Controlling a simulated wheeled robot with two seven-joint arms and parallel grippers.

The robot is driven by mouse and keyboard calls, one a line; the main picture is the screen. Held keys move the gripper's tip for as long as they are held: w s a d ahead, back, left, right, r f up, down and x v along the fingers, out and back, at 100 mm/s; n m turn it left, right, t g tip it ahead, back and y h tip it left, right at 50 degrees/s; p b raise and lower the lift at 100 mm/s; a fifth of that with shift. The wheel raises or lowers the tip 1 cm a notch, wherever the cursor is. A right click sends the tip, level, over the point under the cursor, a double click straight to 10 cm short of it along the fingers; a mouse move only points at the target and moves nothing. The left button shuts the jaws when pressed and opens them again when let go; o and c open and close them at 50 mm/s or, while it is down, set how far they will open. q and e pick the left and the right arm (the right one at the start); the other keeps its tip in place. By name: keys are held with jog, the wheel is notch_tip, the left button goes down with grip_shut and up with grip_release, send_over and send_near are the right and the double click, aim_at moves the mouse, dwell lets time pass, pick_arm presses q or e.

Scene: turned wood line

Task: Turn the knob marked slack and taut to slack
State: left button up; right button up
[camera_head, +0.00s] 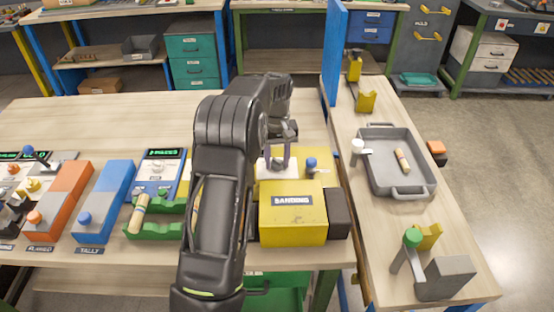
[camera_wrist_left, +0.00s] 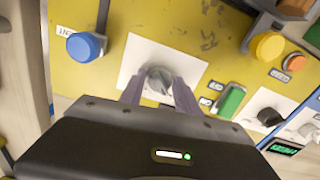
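A grey knob (camera_wrist_left: 159,80) sits on a white plate (camera_wrist_left: 138,55) on a yellow panel (camera_wrist_left: 195,38) in the left wrist view. Its slack and taut marks cannot be read, and my gripper hides part of the plate. My left gripper (camera_wrist_left: 160,82) has one finger on each side of the knob. The fingers stand apart, and I cannot see firm contact. In the head view my left gripper (camera_head: 278,156) points down over the white plate, beside a blue knob (camera_head: 310,164). My right gripper is not in view.
In the wrist view, a blue knob (camera_wrist_left: 84,46), a yellow knob (camera_wrist_left: 268,46), a green switch (camera_wrist_left: 231,101) and a black knob (camera_wrist_left: 269,117) surround it. In the head view a yellow box (camera_head: 292,225) stands in front, and a grey tray (camera_head: 375,178) lies right.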

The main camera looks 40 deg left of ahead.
aim_at(277, 160)
pick_arm(q)
jog(key=shift+o, duration=1.4)
notch_tip(277, 160, up, 8)
jog(key=shift+f+b, duration=0.1)
jog(key=shift+b, duration=0.4)
jog(key=shift+s, duration=0.1)
